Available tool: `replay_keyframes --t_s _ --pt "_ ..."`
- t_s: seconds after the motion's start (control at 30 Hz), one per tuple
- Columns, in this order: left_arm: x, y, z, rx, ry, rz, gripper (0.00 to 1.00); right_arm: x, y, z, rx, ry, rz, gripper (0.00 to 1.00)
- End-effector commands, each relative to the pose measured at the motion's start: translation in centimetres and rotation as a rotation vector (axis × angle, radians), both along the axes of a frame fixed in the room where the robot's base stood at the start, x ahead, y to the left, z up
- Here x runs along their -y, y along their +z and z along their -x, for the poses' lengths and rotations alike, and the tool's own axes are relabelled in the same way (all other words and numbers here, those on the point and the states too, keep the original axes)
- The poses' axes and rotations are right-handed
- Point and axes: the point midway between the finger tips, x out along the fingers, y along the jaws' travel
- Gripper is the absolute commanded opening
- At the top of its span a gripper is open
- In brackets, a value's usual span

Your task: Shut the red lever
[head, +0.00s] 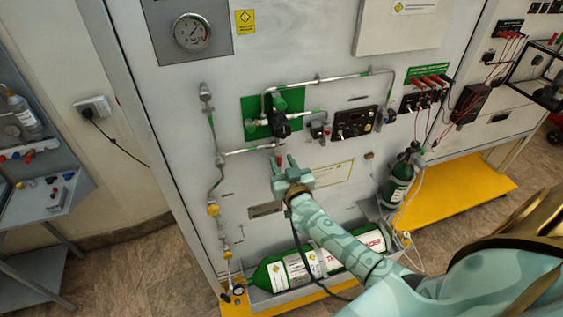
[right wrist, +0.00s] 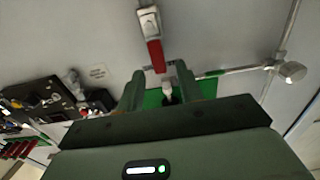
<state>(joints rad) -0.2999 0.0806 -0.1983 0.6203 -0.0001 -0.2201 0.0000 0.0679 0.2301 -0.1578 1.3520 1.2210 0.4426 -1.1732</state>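The red lever (right wrist: 155,56) shows in the right wrist view, hanging from a grey metal mount (right wrist: 149,20) on the pale panel. Its free end points toward the gap between my right gripper's fingers. My right gripper (right wrist: 165,80) is open there, one finger on each side, with the lever's end just ahead of the fingertips. No contact is visible. In the head view my right gripper (head: 284,161) is in front of the panel below the green plate, with a small bit of red by its fingers. My left gripper is not in view.
A green plate (head: 255,107) with a black-knobbed valve and metal pipes (head: 345,78) sits above the gripper. A black control box (head: 355,123) is to its right. A green cylinder (head: 275,277) lies on a yellow base below. A gauge (head: 192,32) is at upper left.

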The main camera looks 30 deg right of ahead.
Motion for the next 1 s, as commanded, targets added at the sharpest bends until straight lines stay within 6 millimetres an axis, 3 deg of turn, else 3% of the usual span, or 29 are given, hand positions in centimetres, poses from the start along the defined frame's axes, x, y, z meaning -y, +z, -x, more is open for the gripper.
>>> replay_keyframes --t_s 0.13,0.43,0.57,1.0 --pt "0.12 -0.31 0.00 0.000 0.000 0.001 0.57 0.28 -0.04 -1.17 0.000 0.000 0.000 0.36" --pt "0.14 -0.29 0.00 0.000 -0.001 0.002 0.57 0.34 0.01 -1.36 0.000 0.000 -0.001 0.36" --pt "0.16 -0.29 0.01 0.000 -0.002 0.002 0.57 0.33 0.01 -1.35 0.000 0.000 -0.001 0.00" --pt "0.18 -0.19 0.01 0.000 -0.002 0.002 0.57 0.63 0.01 -1.26 0.011 0.000 -0.052 0.00"
